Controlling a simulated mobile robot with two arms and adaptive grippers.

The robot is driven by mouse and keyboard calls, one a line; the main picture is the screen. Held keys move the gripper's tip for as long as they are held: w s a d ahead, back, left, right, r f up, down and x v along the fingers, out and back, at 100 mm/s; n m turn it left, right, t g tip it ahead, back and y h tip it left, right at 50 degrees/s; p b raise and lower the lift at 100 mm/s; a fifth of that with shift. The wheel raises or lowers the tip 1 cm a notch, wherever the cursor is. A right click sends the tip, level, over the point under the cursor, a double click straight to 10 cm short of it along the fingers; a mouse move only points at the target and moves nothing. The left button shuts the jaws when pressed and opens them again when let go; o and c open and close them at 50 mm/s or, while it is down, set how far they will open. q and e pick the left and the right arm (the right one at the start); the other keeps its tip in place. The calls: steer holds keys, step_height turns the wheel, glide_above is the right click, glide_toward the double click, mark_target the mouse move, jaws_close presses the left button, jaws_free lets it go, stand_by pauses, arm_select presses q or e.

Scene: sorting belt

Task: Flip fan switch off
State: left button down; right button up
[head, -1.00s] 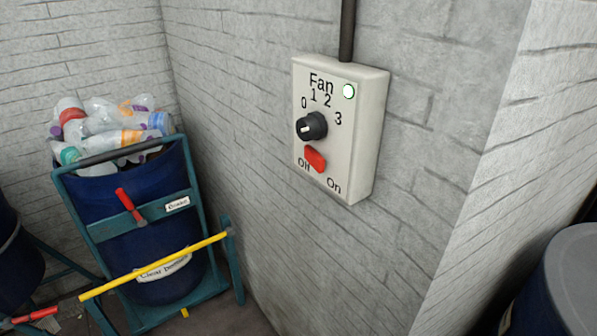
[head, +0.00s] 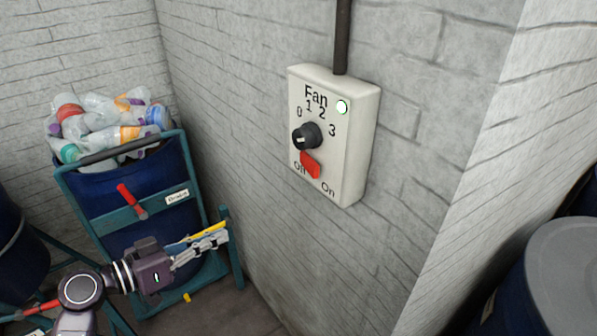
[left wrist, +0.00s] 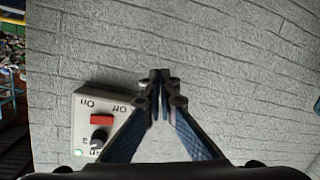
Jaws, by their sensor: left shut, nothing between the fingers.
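The white fan box (head: 354,140) is fixed to the brick wall. Its red switch (head: 310,164) sits above the "Off" and "On" labels; I cannot tell for sure which way it is set. A black knob (head: 307,135) and a lit, green-rimmed lamp (head: 342,107) are above it. My left gripper (head: 224,238) is shut and empty, left of and below the box, apart from it. In the left wrist view the closed fingers (left wrist: 160,78) point at bare wall, with the box (left wrist: 82,128) and red switch (left wrist: 102,119) upside down to their left. My right gripper is not in view.
A blue barrel (head: 95,195) full of plastic bottles (head: 110,125) stands in a teal frame (head: 160,203) at left, behind my left arm. A grey-topped barrel (head: 575,275) stands at lower right. The wall around the box is clear except for a pipe (head: 342,35) above it.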

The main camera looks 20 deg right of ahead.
arm_select(q)
steer(key=s+d+r+m+g+h, duration=0.1)
steer(key=s+r+m+g, duration=0.1)
steer(key=r, duration=0.6)
steer(key=s+d+r+m+g+h, duration=0.1)
steer(key=s+r+m+g+h, duration=0.1)
steer(key=s+r+m, duration=0.2)
step_height(320, 180, up, 4)
steer(key=shift+s+d+r+m+p, duration=0.1)
steer(key=shift+s+d+m+p, duration=0.3)
steer(key=shift+s, duration=0.7)
steer(key=p, duration=0.7)
glide_toward(314, 179)
steer(key=d, duration=0.6)
steer(key=shift+w+d, duration=0.5)
steer(key=shift+w, duration=0.1)
